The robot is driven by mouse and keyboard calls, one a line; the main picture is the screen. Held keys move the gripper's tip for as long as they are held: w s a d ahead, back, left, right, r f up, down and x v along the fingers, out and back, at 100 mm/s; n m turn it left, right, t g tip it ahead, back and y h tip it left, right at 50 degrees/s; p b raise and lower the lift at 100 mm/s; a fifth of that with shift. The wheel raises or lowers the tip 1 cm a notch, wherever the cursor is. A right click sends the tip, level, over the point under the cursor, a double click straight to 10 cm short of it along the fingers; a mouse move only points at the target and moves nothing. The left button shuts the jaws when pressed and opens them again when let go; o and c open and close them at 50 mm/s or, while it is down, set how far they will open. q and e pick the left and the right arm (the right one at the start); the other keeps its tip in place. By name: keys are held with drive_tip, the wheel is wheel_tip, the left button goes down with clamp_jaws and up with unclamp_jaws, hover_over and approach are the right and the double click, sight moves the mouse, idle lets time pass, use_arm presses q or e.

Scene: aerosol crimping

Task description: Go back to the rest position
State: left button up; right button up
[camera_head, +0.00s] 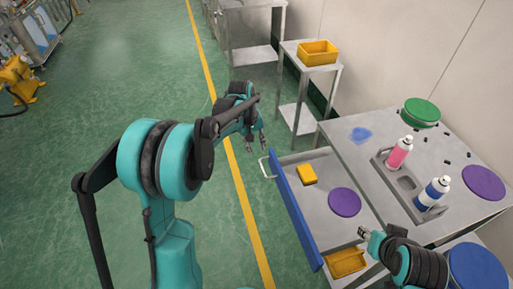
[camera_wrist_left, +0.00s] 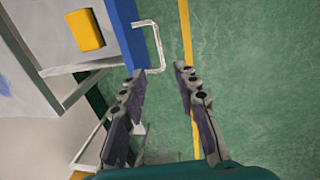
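My left gripper (camera_head: 256,146) is open and empty. It is in the air just left of the open drawer's white handle (camera_head: 265,167), apart from it. In the left wrist view the fingers of my left gripper (camera_wrist_left: 159,72) are spread over green floor, with the handle (camera_wrist_left: 157,48) just beyond their tips. My right gripper (camera_head: 365,232) is low in the head view, by the front edge of the table; its finger opening is too small to make out. The drawer (camera_head: 290,205) with the blue front is pulled out.
The drawer holds a yellow block (camera_head: 307,174) and a purple disc (camera_head: 344,202). On the metal table (camera_head: 345,150) a grey rack holds a pink can (camera_head: 399,152) and a blue can (camera_head: 433,191). A yellow bin (camera_head: 346,262) is below the drawer.

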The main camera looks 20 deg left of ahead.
use_arm(q)
drive_tip(key=s+d+r+m+t+y, duration=0.1)
drive_tip(key=s+d+r+m+t, duration=0.1)
drive_tip(key=s+r, duration=0.35)
drive_tip(key=s+d+r+m+t, duration=0.1)
drive_tip(key=s+r+m, duration=0.15)
drive_tip(key=s, duration=0.55)
drive_tip(key=s+d+m+t, duration=0.1)
drive_tip(key=s+m+t, duration=0.2)
drive_tip(key=s, duration=0.7)
drive_tip(key=shift+s+d+f+y, duration=0.25)
drive_tip(key=shift+s+f+y, duration=0.05)
drive_tip(key=shift+f, duration=0.15)
